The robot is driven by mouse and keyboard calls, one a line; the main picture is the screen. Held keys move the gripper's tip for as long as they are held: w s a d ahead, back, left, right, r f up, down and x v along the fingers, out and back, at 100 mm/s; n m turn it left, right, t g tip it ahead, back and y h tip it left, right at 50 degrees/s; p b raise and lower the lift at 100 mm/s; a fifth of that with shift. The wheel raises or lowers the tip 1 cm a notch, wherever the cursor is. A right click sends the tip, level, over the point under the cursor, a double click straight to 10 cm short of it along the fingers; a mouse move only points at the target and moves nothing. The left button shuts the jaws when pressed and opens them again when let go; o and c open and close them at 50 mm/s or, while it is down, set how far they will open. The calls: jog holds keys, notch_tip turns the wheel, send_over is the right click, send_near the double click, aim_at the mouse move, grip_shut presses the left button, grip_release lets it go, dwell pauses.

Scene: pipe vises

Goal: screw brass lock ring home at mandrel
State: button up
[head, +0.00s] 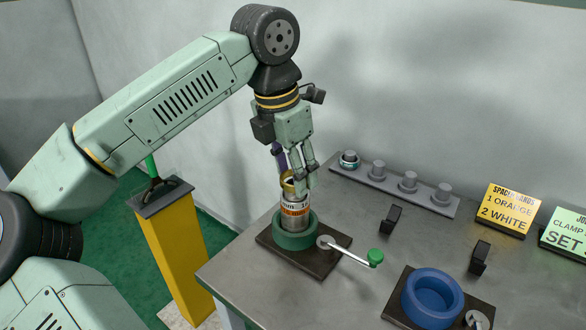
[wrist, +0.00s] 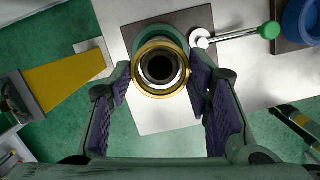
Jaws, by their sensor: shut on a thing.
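The brass lock ring (head: 287,178) is at the top of the upright steel mandrel (head: 295,222). White and orange bands show around the mandrel below the ring. The mandrel stands in the green vise (head: 281,238). My gripper (head: 297,180) points down over the mandrel's top, with its fingers shut on the ring from both sides. In the wrist view the brass ring (wrist: 136,78) surrounds the dark bore, between the purple finger pads (wrist: 160,82). The finger in front hides part of the ring, and I cannot tell how far it is threaded.
The green vise's crank (head: 350,252) with a green knob reaches right. A blue vise (head: 432,295) stands at front right. A grey peg rack (head: 395,185) holds a ring on its left peg. Signs (head: 507,210) and small black blocks (head: 391,218) stand on the bench. A yellow pedestal (head: 180,250) is left.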

jog(key=shift+b+x, duration=0.75)
jog(key=shift+x, duration=0.2)
dwell(0.6)
jog(key=o, duration=1.2)
jog(key=shift+s+a, duration=0.15)
